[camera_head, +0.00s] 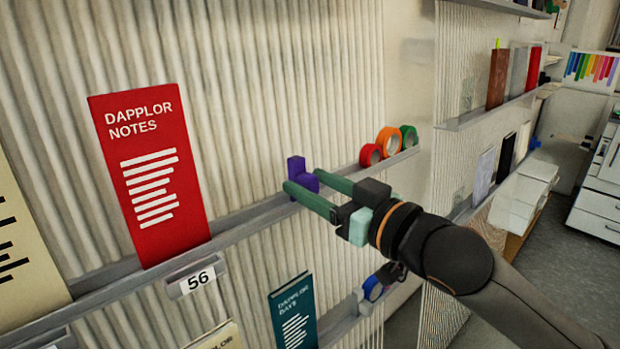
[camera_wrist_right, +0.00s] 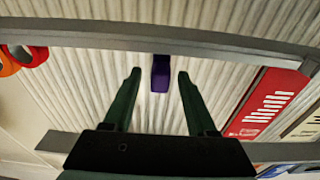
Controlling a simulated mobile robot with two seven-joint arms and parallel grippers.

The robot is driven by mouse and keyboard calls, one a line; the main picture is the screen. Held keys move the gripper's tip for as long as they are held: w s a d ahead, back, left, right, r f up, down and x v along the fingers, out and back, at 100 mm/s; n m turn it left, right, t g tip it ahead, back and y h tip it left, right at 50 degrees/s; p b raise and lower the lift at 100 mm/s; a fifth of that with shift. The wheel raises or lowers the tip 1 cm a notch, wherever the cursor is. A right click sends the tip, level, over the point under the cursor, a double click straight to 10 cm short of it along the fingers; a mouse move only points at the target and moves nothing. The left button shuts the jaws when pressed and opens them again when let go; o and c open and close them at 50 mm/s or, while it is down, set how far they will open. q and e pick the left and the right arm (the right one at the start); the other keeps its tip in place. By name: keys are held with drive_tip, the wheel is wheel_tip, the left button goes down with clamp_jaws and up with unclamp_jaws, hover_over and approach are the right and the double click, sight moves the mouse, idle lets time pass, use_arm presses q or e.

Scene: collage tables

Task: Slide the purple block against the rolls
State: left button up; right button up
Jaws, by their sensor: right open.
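The purple block (camera_head: 296,167) stands on the upper ledge, left of the tape rolls and apart from them. The rolls are red (camera_head: 364,157), orange (camera_head: 381,140) and green (camera_head: 412,133), grouped near the ledge's right end. My right gripper (camera_head: 302,180) is open, its green fingers reaching to the block, whose lower part they partly hide. In the right wrist view the block (camera_wrist_right: 160,75) shows between the tips of the open fingers (camera_wrist_right: 159,72), with a gap on each side. I cannot tell whether a finger touches it. My left gripper is not in view.
The ledge (camera_head: 240,228) runs along the ribbed wall. A red booklet (camera_head: 150,170) stands on it to the left, above a "56" tag (camera_head: 196,281). The ledge between block and rolls looks clear. A lower ledge holds a teal booklet (camera_head: 293,312) and a blue roll (camera_head: 373,288).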

drive_tip(key=shift+w+a, duration=0.3)
drive_tip(key=shift+a, duration=0.05)
clamp_jaws()
idle(0.3)
idle(1.0)
